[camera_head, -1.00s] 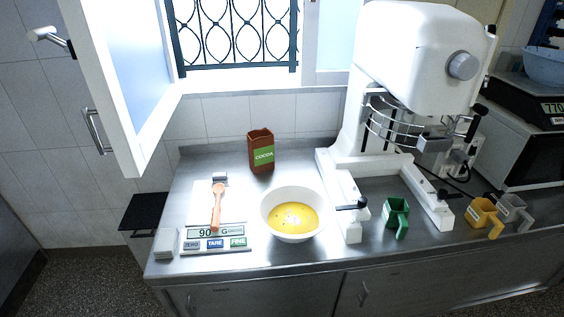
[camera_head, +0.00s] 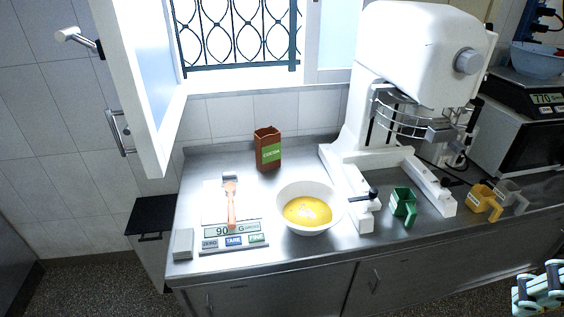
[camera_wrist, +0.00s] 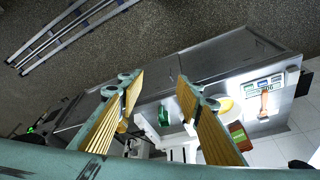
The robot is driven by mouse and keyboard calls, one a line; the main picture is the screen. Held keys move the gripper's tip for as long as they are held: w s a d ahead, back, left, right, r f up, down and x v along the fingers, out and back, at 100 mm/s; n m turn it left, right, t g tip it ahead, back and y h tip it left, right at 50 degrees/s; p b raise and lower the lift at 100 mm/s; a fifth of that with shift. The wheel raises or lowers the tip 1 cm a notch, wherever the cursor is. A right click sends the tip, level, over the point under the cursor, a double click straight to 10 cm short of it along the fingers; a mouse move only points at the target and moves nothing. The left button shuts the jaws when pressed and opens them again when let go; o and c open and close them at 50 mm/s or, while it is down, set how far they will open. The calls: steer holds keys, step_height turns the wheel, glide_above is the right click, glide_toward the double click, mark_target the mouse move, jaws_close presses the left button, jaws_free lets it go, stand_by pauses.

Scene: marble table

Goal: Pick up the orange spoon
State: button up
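The orange spoon (camera_head: 231,206) lies on the white digital scale (camera_head: 214,214) at the left of the steel counter, its handle toward the display. In the wrist view the spoon (camera_wrist: 264,104) is small, at the right, on the scale (camera_wrist: 262,86). My gripper (camera_wrist: 160,79) is open and empty, with its yellow-padded fingers spread apart. It is well away from the spoon. A teal part of my arm or gripper shows at the lower right corner of the head view.
A white bowl with yellow liquid (camera_head: 307,210) stands right of the scale. A brown cocoa carton (camera_head: 268,150) is behind. A large white mixer (camera_head: 415,60) and green (camera_head: 403,204) and yellow (camera_head: 484,201) cups stand farther right. An open cabinet door (camera_head: 135,80) hangs at upper left.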

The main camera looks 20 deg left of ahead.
steer(key=w+a+r+n+g+p, duration=0.1)
steer(key=w+a+p, duration=0.2)
steer(key=w+a, duration=0.35)
steer(key=w+a+r+n+g+p, duration=0.1)
steer(key=w+a+g+p, duration=0.15)
steer(key=w, duration=0.65)
steer(key=w+a+f+n+p, duration=0.1)
steer(key=w+a+f+p, duration=0.3)
steer(key=w+a, duration=0.45)
steer(key=n+b, duration=0.4)
steer(key=b, duration=0.1)
glide_above(231, 208)
step_height(231, 208, down, 25)
steer(key=shift+f, duration=0.2)
steer(key=shift+s+f, duration=0.1)
steer(key=shift+f, duration=0.05)
steer(key=shift+f+b, duration=0.35)
steer(key=shift+f, duration=3.8)
